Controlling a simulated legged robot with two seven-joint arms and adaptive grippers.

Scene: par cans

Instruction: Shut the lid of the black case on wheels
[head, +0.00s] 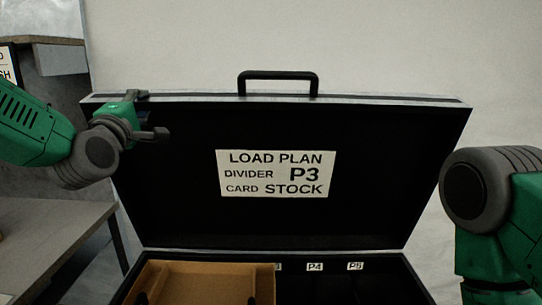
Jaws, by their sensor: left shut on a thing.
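The black case (408,262) stands in front of me, its lid (400,150) raised with the dark inside facing me. The lid has a pale edge and a black handle (278,75) at the top. A white label (276,174) inside reads "LOAD PLAN DIVIDER P3 CARD STOCK". My left gripper (146,114) is shut on the lid near its upper left corner; one finger shows by the top edge, one in front of the inner face. My right arm shows at the right, but its gripper is out of view. The case's wheels are out of view.
A brown cardboard box (205,272) sits in the left part of the case. Small labels (315,267), one reading "P4", line the case's back edge. A grey table (50,235) stands at the left. A pale wall (400,45) is behind the lid.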

